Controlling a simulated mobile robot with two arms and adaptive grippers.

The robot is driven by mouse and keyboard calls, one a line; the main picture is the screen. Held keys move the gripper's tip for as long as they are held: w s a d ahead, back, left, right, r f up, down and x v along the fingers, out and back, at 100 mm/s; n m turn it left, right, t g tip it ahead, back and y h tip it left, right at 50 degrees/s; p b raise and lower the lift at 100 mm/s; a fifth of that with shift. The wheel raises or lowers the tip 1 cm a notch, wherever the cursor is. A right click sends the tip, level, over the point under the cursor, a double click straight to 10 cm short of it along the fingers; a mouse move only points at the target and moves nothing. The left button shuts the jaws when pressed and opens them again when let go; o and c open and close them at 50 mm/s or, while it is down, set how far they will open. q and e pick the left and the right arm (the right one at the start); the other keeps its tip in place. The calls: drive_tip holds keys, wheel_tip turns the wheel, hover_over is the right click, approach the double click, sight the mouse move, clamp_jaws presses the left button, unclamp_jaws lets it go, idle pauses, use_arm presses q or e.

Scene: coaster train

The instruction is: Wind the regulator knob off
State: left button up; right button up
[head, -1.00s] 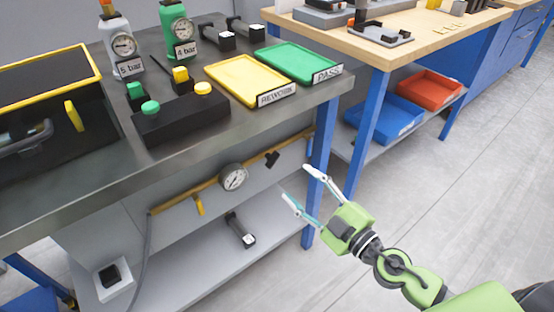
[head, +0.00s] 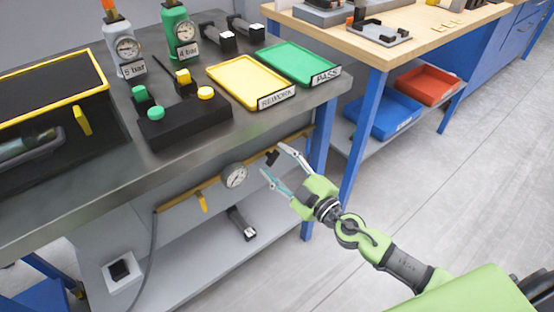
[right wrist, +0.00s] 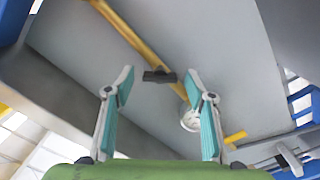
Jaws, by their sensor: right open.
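The regulator knob (head: 271,157) is a small black bar-shaped handle on the yellow pipe (head: 187,198) under the workbench's front edge. In the right wrist view the knob (right wrist: 159,76) shows between and beyond the fingertips, with the pipe (right wrist: 130,38) running behind it. My right gripper (head: 272,160) is open and empty, its fingers pointing at the knob; I cannot tell how far short of it they are. A round white gauge (head: 233,176) sits on the pipe to the left of the knob. My left gripper is not in view.
A yellow valve lever (head: 202,202) hangs from the pipe left of the gauge. The metal bench edge (head: 253,128) overhangs the pipe. A blue bench leg (head: 315,185) stands just right of the knob. A black tool (head: 241,222) lies on the lower shelf. Floor on the right is clear.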

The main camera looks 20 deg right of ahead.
drive_tip(key=shift+w+a, duration=0.1)
drive_tip(key=shift+w, duration=0.1)
drive_tip(key=c, duration=1.1)
drive_tip(key=shift+n, duration=0.3)
